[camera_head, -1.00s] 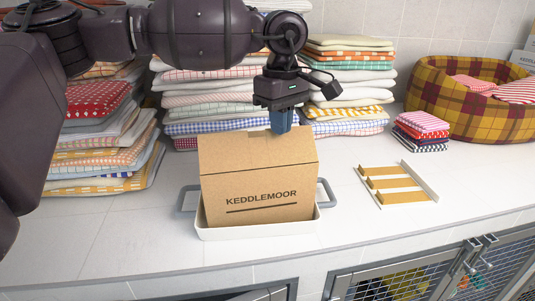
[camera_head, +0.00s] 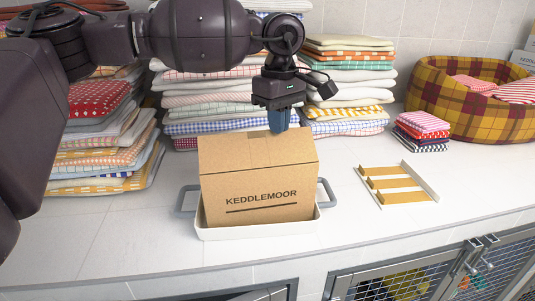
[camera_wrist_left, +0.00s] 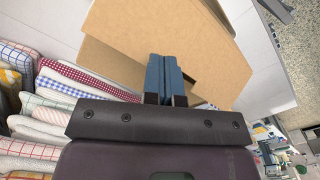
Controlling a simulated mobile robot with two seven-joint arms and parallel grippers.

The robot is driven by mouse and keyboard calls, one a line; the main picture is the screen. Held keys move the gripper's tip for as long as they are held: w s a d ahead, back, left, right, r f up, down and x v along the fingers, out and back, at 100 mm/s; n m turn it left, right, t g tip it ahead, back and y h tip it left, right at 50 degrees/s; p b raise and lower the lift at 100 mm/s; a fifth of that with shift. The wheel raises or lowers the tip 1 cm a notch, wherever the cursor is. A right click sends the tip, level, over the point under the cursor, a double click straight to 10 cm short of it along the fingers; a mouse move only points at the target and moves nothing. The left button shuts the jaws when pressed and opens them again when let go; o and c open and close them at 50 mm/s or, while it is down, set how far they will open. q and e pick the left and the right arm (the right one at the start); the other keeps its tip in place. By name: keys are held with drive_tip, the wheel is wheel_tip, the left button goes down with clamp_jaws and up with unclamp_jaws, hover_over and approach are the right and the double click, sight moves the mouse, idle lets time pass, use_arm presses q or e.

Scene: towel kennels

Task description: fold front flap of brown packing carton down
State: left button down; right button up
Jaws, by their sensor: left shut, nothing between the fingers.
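The brown packing carton (camera_head: 232,192), printed KEDDLEMOOR, sits upright in a shallow white tray (camera_head: 255,233) with grey side handles. Above the crease over the lettering, the front flap (camera_head: 225,153) slants up and back. I cannot tell its exact angle. The carton also shows in the left wrist view (camera_wrist_left: 165,25), with overlapping brown panels and a darker gap between them. My left gripper (camera_head: 278,130) is shut and empty, blue fingers pointing down at the flap's far edge. I cannot tell whether they touch it. In the left wrist view the fingers (camera_wrist_left: 162,60) overlap the panels. My right gripper is not in view.
Tall stacks of folded towels (camera_head: 210,100) stand close behind the carton, with another stack (camera_head: 100,150) at left. A small rack with tan slats (camera_head: 434,187) lies to the right. Folded cloths (camera_head: 421,130) and a plaid pet bed (camera_head: 460,110) are farther right. The front counter is clear.

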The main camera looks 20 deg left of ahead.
sight(278, 136)
use_arm(q)
drive_tip(key=shift+f+b, duration=0.3)
drive_tip(key=shift+f, duration=1)
drive_tip(key=shift+f+b, duration=0.35)
drive_tip(key=shift+f, duration=0.7)
drive_tip(key=shift+r, duration=0.75)
drive_tip(key=shift+r+p, duration=1.25)
drive_tip(key=shift+r, duration=0.75)
drive_tip(key=shift+r+p, duration=0.4)
drive_tip(key=shift+r, duration=0.3)
drive_tip(key=shift+r+p, duration=0.4)
drive_tip(key=shift+r, duration=0.3)
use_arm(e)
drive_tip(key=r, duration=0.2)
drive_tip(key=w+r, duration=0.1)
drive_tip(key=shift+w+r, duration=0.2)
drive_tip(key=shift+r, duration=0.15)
